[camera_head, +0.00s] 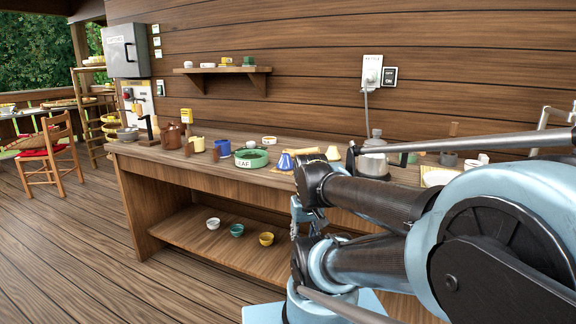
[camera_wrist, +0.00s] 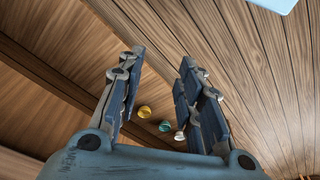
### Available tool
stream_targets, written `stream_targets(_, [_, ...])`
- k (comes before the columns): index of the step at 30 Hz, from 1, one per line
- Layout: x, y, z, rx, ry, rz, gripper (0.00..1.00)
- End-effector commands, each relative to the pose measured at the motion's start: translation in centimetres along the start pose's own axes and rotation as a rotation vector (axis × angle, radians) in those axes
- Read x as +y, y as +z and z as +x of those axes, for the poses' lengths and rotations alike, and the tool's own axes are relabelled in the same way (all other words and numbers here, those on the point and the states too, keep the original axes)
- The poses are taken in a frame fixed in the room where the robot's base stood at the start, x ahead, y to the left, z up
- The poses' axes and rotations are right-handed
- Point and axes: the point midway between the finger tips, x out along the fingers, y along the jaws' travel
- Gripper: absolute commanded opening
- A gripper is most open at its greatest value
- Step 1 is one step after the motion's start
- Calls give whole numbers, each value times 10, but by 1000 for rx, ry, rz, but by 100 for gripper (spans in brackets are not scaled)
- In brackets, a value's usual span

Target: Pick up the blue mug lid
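I cannot single out a blue mug lid for certain. A blue cone-shaped piece (camera_head: 285,161) stands on the workbench (camera_head: 205,170), left of my arm in the head view. A blue mug (camera_head: 222,147) stands farther left on the same bench, with small pieces around it. My gripper (camera_wrist: 161,60) shows in the wrist view with its two fingers wide apart and nothing between the tips. In the head view my folded arm is in front of the bench and hides part of it.
A white bowl (camera_head: 213,223), a teal bowl (camera_head: 237,230) and a yellow bowl (camera_head: 266,238) sit on the lower shelf. A green LEAF tray (camera_head: 251,158) and a grey kettle (camera_head: 374,158) stand on the bench. The floor at left front is clear.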

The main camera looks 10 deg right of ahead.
Motion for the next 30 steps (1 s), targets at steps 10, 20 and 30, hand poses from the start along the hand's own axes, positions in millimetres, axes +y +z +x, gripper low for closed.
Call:
stream_targets(10, [0,-4,-19,6,0,-16,67])
stream_targets(20, [2,-94,-105,-39,-4,-145,67])
stream_targets(30, [4,-207,-182,-92,-17,-298,67])
